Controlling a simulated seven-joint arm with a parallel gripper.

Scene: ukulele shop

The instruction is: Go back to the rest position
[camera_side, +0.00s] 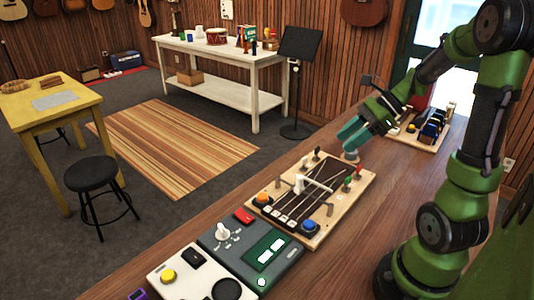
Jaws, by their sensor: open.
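My gripper (350,143) has teal fingers and hangs over the wooden bench (372,210), near the far corner of the stringed board. It is open, and I see nothing held in it. The stringed board (348,200) is light wood with dark strings, a white lever, an orange button, a blue button and small red and green pegs. A small grey round piece (351,156) is just below my fingers. I cannot tell whether they touch.
A grey panel (222,247) and a white panel (190,288) lie nearer on the bench. Another wooden board (412,139) with dark parts lies beyond my gripper. A music stand (300,43), a white table (225,52), a yellow table (50,100) and a black stool (91,173) stand on the floor.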

